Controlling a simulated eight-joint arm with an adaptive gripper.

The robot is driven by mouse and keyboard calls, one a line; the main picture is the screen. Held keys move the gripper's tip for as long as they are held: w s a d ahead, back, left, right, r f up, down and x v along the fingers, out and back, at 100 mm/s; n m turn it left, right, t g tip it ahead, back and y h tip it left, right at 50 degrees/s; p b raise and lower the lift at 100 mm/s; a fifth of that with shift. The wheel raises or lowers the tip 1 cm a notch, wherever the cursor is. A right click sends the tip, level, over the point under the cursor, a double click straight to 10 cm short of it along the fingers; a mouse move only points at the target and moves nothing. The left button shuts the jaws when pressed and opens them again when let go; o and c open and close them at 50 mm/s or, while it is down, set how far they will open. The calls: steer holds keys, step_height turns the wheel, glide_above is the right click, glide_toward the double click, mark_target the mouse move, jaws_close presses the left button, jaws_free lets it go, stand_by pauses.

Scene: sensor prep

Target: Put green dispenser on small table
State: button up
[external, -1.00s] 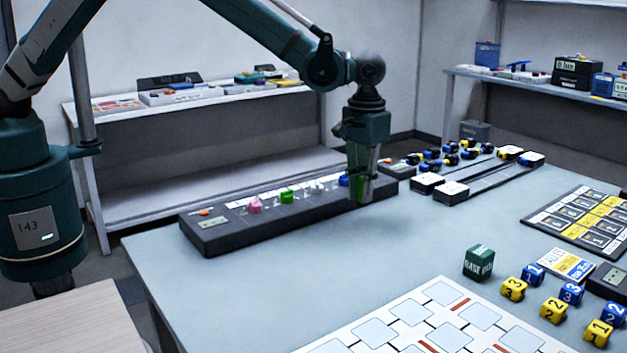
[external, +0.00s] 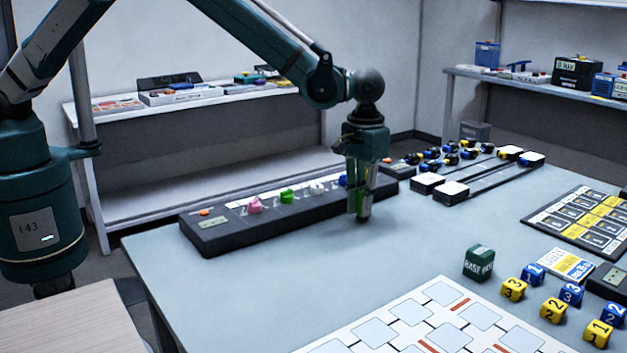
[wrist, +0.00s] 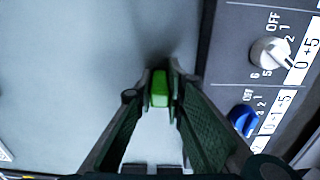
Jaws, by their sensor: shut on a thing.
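My gripper (external: 361,214) is shut on a small green object, which I take to be the green dispenser (wrist: 159,89). In the wrist view it sits between the two fingertips, with the table surface around it. In the external view the fingers mostly hide it, beside the front edge of the dark knob panel. I cannot tell whether it touches the table. A light wood-topped table (external: 72,322), which may be the small table, shows at the lower left and is bare where visible.
The dark panel (external: 222,238) carries pink, green, white and blue knobs; its white (wrist: 270,54) and blue knobs (wrist: 243,120) are right of my gripper in the wrist view. A green cube (external: 478,263), numbered cubes and a white grid board (external: 395,352) lie nearer the camera. The left-middle tabletop is clear.

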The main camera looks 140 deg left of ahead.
steer(key=shift+f, duration=0.15)
steer(key=o, duration=0.9)
steer(key=shift+r, duration=0.2)
step_height(320, 180, up, 12)
steer(key=shift+p, duration=0.65)
stand_by(0.5)
